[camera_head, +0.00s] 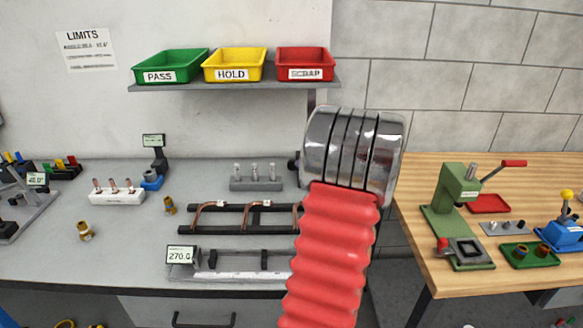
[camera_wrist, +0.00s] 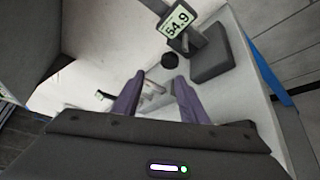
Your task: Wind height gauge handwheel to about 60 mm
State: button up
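The height gauge shows in the wrist view as a dark column and block-like base (camera_wrist: 212,58), with a display (camera_wrist: 176,21) reading 54.9. A round black knob (camera_wrist: 169,61), which looks like the handwheel, sits left of the base. My gripper (camera_wrist: 159,78) has two purple fingers spread apart, with their tips just short of the knob. I see nothing held between them, and no contact with the knob is clear. In the head view my arm hides the gripper and most of the gauge.
A rack with copper tubes (camera_head: 240,206) and a fixture reading 270.0 (camera_head: 181,254) lie left of my arm. A pin stand (camera_head: 256,178) is behind them. A shelf holds PASS, HOLD and SCRAP bins (camera_head: 233,65). A wooden bench (camera_head: 470,270) with a green press (camera_head: 456,205) is right.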

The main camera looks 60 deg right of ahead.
aim_at(294, 167)
jog(key=s, duration=0.1)
jog(key=s+f, duration=0.1)
jog(key=s+n, duration=0.1)
jog(key=shift+d+f+t, duration=0.3)
jog(key=shift+f, duration=0.05)
jog(key=x, duration=1.3)
jog(key=shift+w+d+f, duration=0.15)
jog(key=shift+w+f, duration=0.05)
jog(key=shift+w, duration=0.1)
jog(key=shift+c, duration=0.4)
jog(key=c, duration=0.7)
jog(key=shift+o, duration=0.2)
jog(key=shift+f, duration=0.1)
